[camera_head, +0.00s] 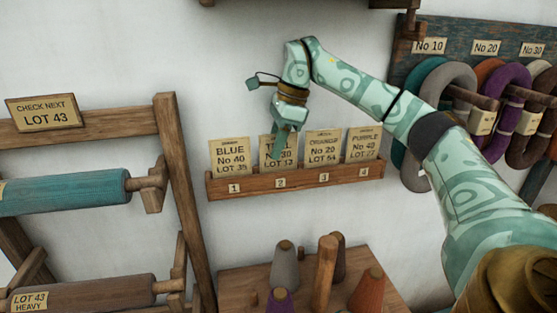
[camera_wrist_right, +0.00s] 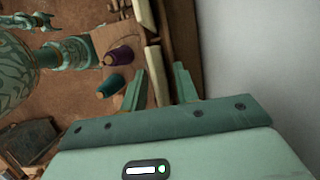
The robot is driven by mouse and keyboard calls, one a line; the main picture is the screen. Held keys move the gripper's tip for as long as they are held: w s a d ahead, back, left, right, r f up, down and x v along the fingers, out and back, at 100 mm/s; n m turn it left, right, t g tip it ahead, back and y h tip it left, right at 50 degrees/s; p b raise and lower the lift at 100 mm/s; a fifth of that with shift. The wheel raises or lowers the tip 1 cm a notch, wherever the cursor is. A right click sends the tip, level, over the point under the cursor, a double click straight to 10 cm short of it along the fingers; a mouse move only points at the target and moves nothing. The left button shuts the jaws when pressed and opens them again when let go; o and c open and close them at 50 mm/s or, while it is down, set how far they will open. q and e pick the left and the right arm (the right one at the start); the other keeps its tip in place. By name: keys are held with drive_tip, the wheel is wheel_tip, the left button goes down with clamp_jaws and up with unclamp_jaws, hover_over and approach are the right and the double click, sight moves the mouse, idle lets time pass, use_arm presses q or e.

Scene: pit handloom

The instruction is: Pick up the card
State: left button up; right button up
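Several cream lot cards stand in a wooden rack (camera_head: 300,178) on the wall, with slots numbered 1 to 4. My right gripper (camera_head: 279,155) points down in front of the card in slot 2 (camera_head: 283,168). That card is partly hidden and reads No 30, LOT 13. In the right wrist view, the gripper's two fingers stand apart, with a card (camera_wrist_right: 157,77) seen narrowly between them and a gap on each side. Mint-green parts of my body show at the upper left there. My left gripper is too small and unclear there to judge.
Yarn cones, including a grey one (camera_head: 285,268), stand on a wooden stand below. Yarn hanks (camera_head: 500,120) hang at the right. A wooden frame (camera_head: 180,190) with rolls stands left.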

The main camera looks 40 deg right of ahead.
drive_tip(key=shift+f+p, duration=0.2)
drive_tip(key=shift+p, duration=0.2)
idle(0.3)
clamp_jaws()
